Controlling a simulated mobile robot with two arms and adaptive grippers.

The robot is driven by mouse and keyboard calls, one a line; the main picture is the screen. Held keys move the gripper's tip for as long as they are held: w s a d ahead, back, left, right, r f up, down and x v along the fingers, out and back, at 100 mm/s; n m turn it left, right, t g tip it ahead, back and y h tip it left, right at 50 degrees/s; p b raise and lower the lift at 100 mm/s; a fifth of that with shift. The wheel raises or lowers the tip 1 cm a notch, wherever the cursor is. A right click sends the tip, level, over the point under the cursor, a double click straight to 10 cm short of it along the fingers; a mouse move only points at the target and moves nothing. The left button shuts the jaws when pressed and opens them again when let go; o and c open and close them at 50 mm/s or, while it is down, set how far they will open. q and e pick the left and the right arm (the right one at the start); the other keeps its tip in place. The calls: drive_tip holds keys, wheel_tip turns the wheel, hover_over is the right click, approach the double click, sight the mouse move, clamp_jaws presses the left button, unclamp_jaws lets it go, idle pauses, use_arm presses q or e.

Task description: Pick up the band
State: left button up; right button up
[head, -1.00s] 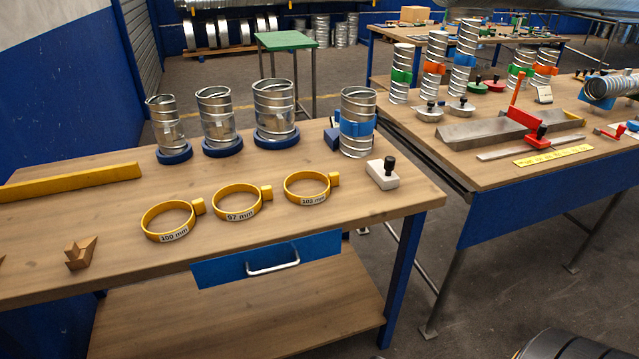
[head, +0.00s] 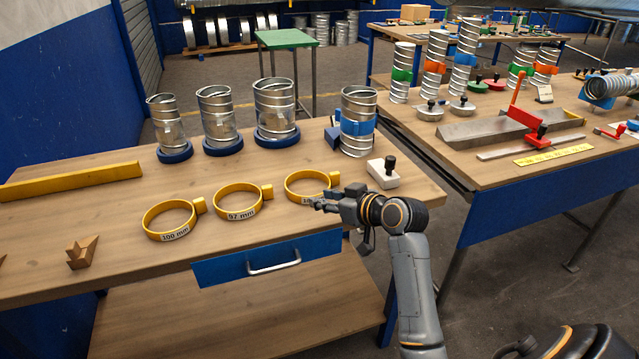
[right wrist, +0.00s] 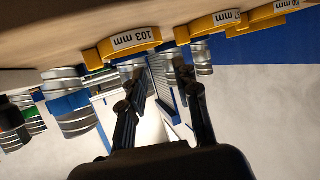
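Three yellow bands lie in a row on the near wooden bench: the 100 mm band (head: 174,235), the 97 mm band (head: 240,214) and, on the right, the 103 mm band (head: 289,188). My right gripper (head: 320,204) is beside the front right of the 103 mm band and partly covers its label. In the right wrist view, the fingers (right wrist: 157,82) are spread with a gap and nothing between them. The 103 mm band (right wrist: 135,42) shows just beyond the fingertips. Whether they touch it cannot be told. My left gripper is not in view.
Three metal duct pieces on blue bases, such as one piece (head: 274,105), stand behind the bands. A blue-clamped duct (head: 358,130) and a white block with a black knob (head: 383,174) are at the right. A yellow bar (head: 70,181) lies left. The front bench is mostly clear.

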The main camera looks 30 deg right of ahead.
sight(285, 191)
drive_tip(key=x, duration=1.2)
drive_tip(key=shift+w+a+f+p, duration=0.15)
drive_tip(key=shift+w+f+p, duration=0.1)
drive_tip(key=shift+p, duration=0.1)
drive_tip(key=shift+s, duration=0.1)
clamp_jaws()
